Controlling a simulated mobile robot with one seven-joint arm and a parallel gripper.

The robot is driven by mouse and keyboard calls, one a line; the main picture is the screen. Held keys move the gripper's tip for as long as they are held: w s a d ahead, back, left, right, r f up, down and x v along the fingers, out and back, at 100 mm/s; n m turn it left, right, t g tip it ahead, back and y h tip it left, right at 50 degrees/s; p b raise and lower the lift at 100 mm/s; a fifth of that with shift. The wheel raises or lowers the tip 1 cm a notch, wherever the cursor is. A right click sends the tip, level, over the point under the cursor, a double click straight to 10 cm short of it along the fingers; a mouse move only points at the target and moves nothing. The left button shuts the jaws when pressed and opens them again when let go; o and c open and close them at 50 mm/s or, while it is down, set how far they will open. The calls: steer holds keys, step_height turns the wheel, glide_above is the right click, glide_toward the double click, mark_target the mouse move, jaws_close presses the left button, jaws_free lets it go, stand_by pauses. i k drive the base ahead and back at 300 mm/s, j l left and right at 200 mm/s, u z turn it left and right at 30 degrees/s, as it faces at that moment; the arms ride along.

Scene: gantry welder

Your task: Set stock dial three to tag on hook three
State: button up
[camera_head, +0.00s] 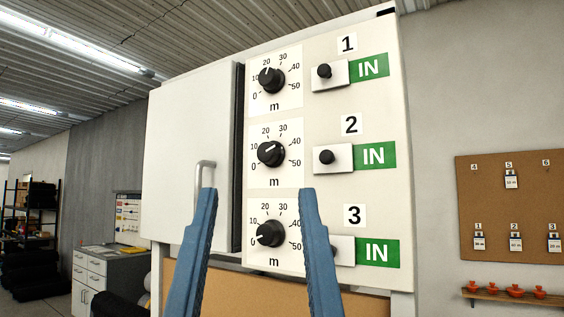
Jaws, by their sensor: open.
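Stock dial three (271,233) is a black knob on a white scale plate marked 0 to 50 m, the lowest of three on the panel. Its white mark points to the lower left, near 0. My gripper (258,190) shows as two blue fingers, open and empty, rising from the bottom edge. In the picture the fingers stand on either side of dial three, and nothing is between them but the panel behind. The right finger partly hides the number three slider. The tag on hook three (554,244) hangs on the cork board at right; its number is too small to read surely.
Dial one (271,80) and dial two (271,153) sit above dial three. Black slider knobs (326,157) with green IN labels are to their right. A cabinet door with a handle (203,172) is left of the dials. Several other tags hang on the cork board (500,215).

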mark_target(271, 234)
steer(key=z, duration=1.55)
steer(key=u, duration=1.55)
steer(key=i+j+z, duration=0.15)
steer(key=j+z, duration=0.15)
steer(key=j, duration=0.2)
steer(key=j+z, duration=0.3)
steer(key=j, duration=0.15)
steer(key=i, duration=0.05)
